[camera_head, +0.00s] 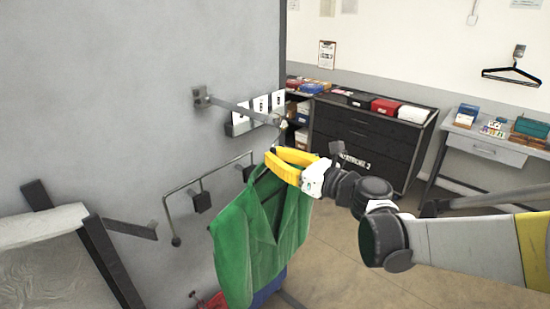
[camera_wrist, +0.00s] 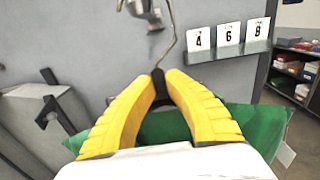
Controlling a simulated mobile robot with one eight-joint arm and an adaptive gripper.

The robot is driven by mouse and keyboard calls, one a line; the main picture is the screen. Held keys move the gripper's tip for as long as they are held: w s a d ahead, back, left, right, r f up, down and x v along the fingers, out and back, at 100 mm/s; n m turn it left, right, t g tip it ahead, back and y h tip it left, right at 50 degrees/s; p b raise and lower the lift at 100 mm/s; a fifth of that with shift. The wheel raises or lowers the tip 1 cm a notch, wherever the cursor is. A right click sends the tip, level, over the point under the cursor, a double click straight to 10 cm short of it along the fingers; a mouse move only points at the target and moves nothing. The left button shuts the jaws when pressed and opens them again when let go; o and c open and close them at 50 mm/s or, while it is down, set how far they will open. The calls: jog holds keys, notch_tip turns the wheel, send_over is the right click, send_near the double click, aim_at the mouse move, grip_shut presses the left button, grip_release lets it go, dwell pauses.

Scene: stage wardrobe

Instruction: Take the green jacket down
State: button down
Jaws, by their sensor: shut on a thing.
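The green jacket (camera_head: 258,232) hangs on a black hanger below my gripper in the head view. Its green shoulders (camera_wrist: 262,122) show behind my fingers in the wrist view. My gripper (camera_head: 276,163) has yellow fingers, and in the wrist view (camera_wrist: 161,84) they close on the black neck of the hanger (camera_wrist: 160,88). The thin metal hook (camera_wrist: 174,45) rises from the neck towards the end of a metal wall rail (camera_head: 240,109). I cannot tell whether the hook still bears on the rail.
A grey wall panel (camera_head: 120,90) stands close on the left, with a lower bent rod (camera_head: 205,175) jutting from it. Number cards 4, 6 and 8 (camera_wrist: 228,36) sit beside the rail. A black drawer cabinet (camera_head: 365,140) and a side table (camera_head: 490,143) stand behind. Open floor lies right.

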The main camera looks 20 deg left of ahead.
jog(key=v, duration=0.9)
dwell(1.0)
jog(key=shift+d+r, duration=0.1)
jog(key=v, duration=1.6)
jog(key=shift+b, duration=0.3)
